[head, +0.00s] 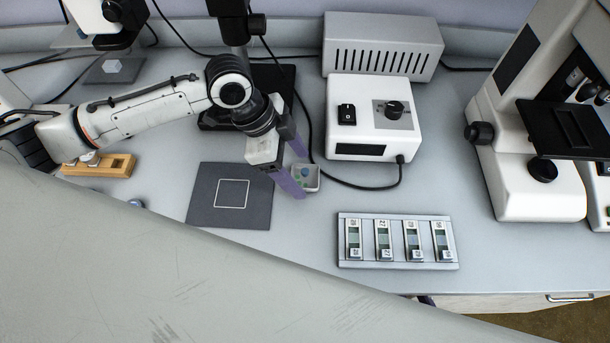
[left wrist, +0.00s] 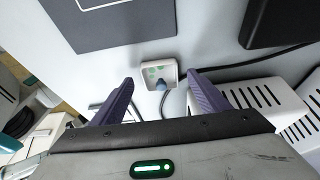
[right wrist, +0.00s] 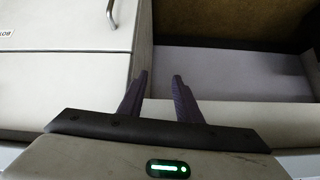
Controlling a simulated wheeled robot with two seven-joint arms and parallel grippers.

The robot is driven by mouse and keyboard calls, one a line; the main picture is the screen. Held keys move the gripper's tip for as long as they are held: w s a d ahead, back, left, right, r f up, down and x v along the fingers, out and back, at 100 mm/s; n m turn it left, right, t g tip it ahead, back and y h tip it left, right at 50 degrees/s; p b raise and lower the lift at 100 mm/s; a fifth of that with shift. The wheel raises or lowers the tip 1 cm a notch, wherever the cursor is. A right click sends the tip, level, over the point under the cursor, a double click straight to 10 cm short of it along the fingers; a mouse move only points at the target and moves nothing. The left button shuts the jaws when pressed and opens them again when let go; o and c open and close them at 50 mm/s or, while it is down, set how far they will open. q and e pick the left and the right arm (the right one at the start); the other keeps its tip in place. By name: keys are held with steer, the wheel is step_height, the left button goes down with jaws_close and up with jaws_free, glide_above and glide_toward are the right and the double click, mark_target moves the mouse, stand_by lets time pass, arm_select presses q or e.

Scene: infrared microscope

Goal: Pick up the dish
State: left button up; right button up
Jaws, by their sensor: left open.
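The dish (head: 314,185) is a small white square tray on the bench, right of the dark grey mat. Small green and blue items lie in it. It also shows in the left wrist view (left wrist: 173,86), ahead of and between the fingertips. My left gripper (head: 298,172) is open, its purple fingers pointing down at the dish, one on the far side and one on the near side. I cannot tell whether they touch it. My right gripper (right wrist: 160,76) is open and empty, low by the bench front, with a gap between its fingers.
The dark mat (head: 204,205) with a white square outline lies left of the dish. A white control box (head: 373,100) with a cable stands behind right. A slide rack (head: 398,262) sits in front right, a microscope (head: 520,170) at far right, a wooden block (head: 117,165) at left.

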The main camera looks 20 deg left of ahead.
arm_select(q)
steer(key=shift+w+d+f, duration=0.1)
steer(key=shift+d+f, duration=0.15)
steer(key=shift+f, duration=0.3)
steer(key=c, duration=1.1)
